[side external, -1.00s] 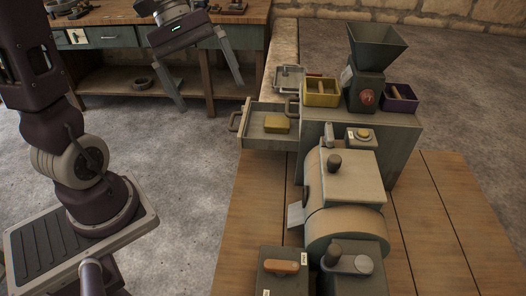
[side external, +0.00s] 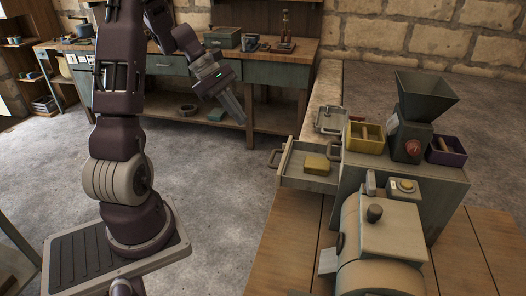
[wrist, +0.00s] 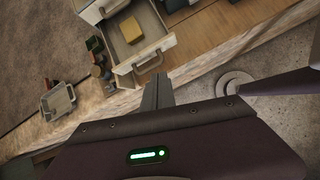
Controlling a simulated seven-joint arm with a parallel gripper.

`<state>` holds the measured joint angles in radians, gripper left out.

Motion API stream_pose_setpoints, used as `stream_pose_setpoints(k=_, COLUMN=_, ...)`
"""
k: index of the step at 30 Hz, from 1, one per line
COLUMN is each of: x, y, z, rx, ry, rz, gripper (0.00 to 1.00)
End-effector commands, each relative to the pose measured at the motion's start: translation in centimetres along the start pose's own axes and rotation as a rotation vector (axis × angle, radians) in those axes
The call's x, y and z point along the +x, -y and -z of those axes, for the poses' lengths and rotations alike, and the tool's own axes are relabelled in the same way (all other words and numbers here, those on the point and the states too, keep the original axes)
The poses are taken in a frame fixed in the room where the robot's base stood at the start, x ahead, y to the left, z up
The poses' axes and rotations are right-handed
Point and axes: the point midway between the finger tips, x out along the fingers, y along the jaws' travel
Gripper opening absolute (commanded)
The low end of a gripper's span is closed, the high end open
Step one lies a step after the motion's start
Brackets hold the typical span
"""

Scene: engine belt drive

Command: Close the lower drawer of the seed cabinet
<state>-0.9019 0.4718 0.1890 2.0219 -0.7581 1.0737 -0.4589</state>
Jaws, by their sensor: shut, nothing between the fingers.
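The grey-green seed cabinet (side external: 425,205) stands on the wooden table at the right. One drawer (side external: 292,178) is pulled out to the left, with a yellow block (side external: 317,163) inside and a handle on its front. I cannot tell for certain whether it is the lower one. The drawer also shows at the top of the wrist view (wrist: 157,38), its handle (wrist: 140,64) facing my fingers. My gripper (side external: 239,118) is shut and empty, left of the drawer handle and apart from it. Another handle (side external: 335,140) shows beside the cabinet, partly hidden.
A hopper (side external: 427,95), a yellow bin (side external: 364,141) and a purple bin (side external: 446,153) stand on the cabinet. A drum machine (side external: 380,240) is in front. A small handled tray (side external: 331,120) lies behind the drawer. A workbench (side external: 170,62) is at the back.

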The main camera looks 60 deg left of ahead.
Motion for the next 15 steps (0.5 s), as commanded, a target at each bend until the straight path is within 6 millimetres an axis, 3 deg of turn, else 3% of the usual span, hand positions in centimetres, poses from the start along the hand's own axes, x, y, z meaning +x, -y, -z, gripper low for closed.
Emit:
stream_pose_setpoints(k=1, x=0.2, y=-0.5, z=2.8, rx=-0.113, ry=0.026, rz=-0.022, gripper=0.0)
stream_pose_setpoints(k=3, x=0.3, y=-0.9, z=5.4, rx=-0.222, ry=0.05, rz=-0.05, gripper=0.0)
stream_pose_setpoints(k=5, x=0.4, y=-1.1, z=6.5, rx=-0.272, ry=0.062, rz=-0.064, gripper=0.0)
stream_pose_setpoints(k=8, x=1.2, y=-1.2, z=6.8, rx=-0.29, ry=0.069, rz=-0.068, gripper=0.0)
stream_pose_setpoints(k=15, x=6.0, y=-1.4, z=6.4, rx=-0.284, ry=0.068, rz=-0.063, gripper=0.0)
